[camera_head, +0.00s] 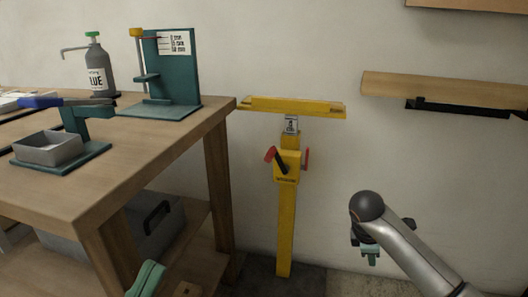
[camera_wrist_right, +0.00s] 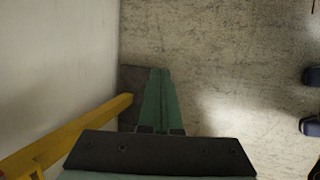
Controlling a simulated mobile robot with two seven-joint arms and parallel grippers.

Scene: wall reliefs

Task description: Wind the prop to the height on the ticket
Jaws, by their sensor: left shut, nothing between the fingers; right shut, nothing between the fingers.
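The yellow prop (camera_head: 285,225) stands upright against the wall, with a wide yellow crossbar (camera_head: 292,107) on top. A small white ticket (camera_head: 291,125) with dark print hangs below the crossbar; its print is too small to read. A yellow housing (camera_head: 287,168) on the post carries a dark crank with a red knob (camera_head: 270,153) and a red part at its right. The prop's post also shows in the right wrist view (camera_wrist_right: 82,133). My right gripper (camera_head: 371,258) is shut and empty, right of the post and apart from it; its closed fingers (camera_wrist_right: 160,78) point at the floor. My left gripper (camera_head: 145,280) is shut and empty, low beside the bench.
A wooden bench (camera_head: 150,150) stands left of the prop. On it are a teal stand with a printed card (camera_head: 173,43), a pump bottle (camera_head: 97,70) and a grey tray (camera_head: 47,149). A wooden shelf (camera_head: 445,90) juts from the wall at right. Floor near the post is clear.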

